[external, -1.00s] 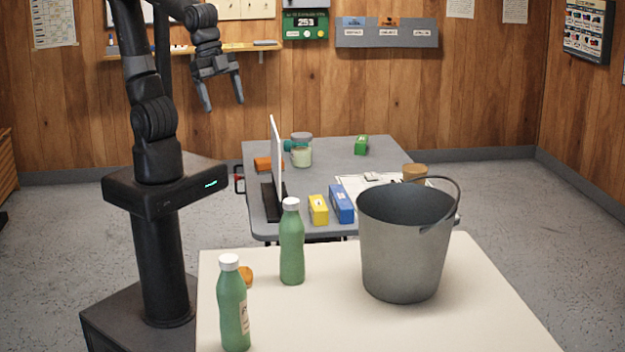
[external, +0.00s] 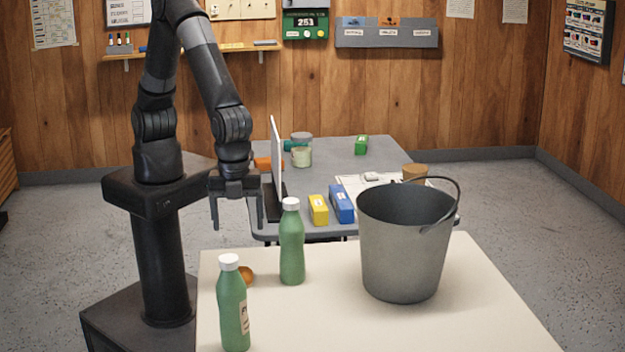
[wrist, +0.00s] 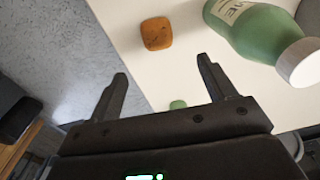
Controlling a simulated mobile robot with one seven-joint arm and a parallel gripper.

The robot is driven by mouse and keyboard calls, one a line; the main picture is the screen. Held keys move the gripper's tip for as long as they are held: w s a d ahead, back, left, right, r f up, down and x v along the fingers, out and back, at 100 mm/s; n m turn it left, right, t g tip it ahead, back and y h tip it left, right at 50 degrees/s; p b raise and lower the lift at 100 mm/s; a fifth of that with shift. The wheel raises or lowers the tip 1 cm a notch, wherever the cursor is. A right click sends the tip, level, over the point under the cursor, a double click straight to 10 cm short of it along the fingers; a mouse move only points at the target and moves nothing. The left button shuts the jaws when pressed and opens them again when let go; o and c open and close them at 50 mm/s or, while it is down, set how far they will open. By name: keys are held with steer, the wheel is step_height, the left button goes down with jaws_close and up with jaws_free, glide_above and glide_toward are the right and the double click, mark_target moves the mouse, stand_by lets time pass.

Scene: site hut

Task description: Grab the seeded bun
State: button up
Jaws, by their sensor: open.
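The seeded bun (external: 246,275) is a small orange-brown piece on the cream table, partly hidden behind the front green bottle in the external view. In the wrist view the bun (wrist: 156,33) lies whole near the table edge, ahead of the fingers and apart from them. My gripper (external: 237,218) hangs above the far left edge of the cream table, fingers downward, open and empty. Its two spread fingers also show in the wrist view (wrist: 163,72).
Two green bottles with white caps, a front one (external: 233,310) and a rear one (external: 291,245), stand close to the bun. A grey bucket (external: 400,250) stands right on the cream table (external: 330,325). Behind, a grey table (external: 330,150) holds a screen (external: 276,150) and several boxes.

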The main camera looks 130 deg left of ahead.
glide_above(247, 273)
steer(key=s, duration=0.2)
steer(key=shift+m, duration=0.3)
steer(key=f, duration=0.5)
steer(key=d+f, duration=0.1)
steer(key=f, duration=0.1)
steer(key=shift+w+f, duration=0.1)
steer(key=shift+f, duration=0.05)
steer(key=shift+a+f, duration=0.15)
steer(key=shift+f, duration=1.4)
steer(key=shift+a+f, duration=0.1)
steer(key=shift+f, duration=1.45)
steer(key=c, duration=1.1)
